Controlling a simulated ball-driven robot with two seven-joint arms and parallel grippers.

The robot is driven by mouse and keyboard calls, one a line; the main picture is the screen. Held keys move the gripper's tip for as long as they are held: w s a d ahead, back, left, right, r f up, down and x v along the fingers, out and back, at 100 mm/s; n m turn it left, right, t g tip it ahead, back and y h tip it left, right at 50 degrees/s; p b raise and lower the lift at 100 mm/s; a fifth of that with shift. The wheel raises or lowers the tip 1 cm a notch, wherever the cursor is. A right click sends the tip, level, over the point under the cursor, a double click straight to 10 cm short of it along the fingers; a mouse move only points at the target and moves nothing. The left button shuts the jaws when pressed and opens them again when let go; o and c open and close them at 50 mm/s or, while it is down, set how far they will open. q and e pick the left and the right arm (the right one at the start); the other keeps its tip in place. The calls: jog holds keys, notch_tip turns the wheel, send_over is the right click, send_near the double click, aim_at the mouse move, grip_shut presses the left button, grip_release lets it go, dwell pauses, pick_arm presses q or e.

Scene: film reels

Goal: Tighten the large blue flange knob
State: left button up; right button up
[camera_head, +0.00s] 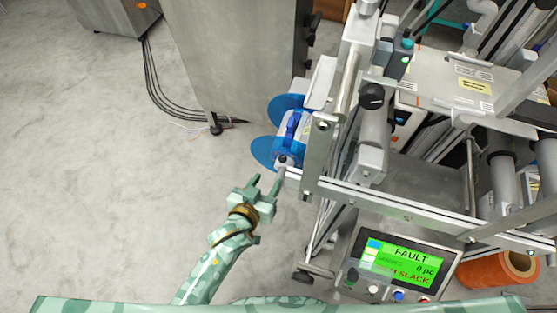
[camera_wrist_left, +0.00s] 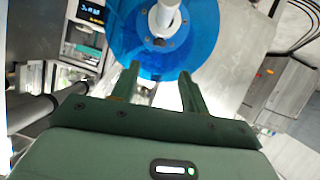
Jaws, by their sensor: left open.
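A blue flange disc (camera_head: 263,152) sits on the reel assembly at the left side of the machine, with a second blue disc (camera_head: 284,104) behind it. A darker blue part (camera_head: 292,128), which may be the knob, lies between them; I cannot tell its shape for sure. In the left wrist view the flange (camera_wrist_left: 125,40) fills the top middle, with a pale shaft (camera_wrist_left: 166,18) at its centre. My left gripper (camera_head: 267,181) is open and empty, just below the near disc. Its two fingers (camera_wrist_left: 159,76) point at the flange's lower edge; contact is unclear.
A metal frame rail (camera_head: 310,185) runs close to the right of my left gripper. A green screen (camera_head: 402,262) reading FAULT stands lower right, near an orange roll (camera_head: 500,268). A steel cabinet (camera_head: 235,55) stands behind. The floor (camera_head: 100,170) at left is clear.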

aim_at(283, 158)
pick_arm(q)
jog(key=b+x, duration=0.1)
jog(key=x, duration=0.2)
jog(key=b+x, duration=0.1)
jog(key=x, duration=0.2)
jog(key=b+x, duration=0.2)
jog(key=x, duration=0.1)
jog(key=shift+s+f, duration=0.1)
jog(key=shift+f, duration=0.2)
jog(key=shift+w+d, duration=0.25)
jog(key=shift+w, duration=0.2)
jog(key=shift+r, duration=0.1)
pick_arm(e)
jog(key=shift+n+g, duration=0.3)
jog(key=shift+n, duration=0.1)
jog(key=d+f, duration=0.1)
jog(key=f, duration=0.1)
jog(key=d+f, duration=0.1)
jog(key=f, duration=0.1)
jog(key=shift+w+d, duration=0.1)
pick_arm(q)
grip_shut()
pick_arm(e)
jog(key=shift+r, duration=0.1)
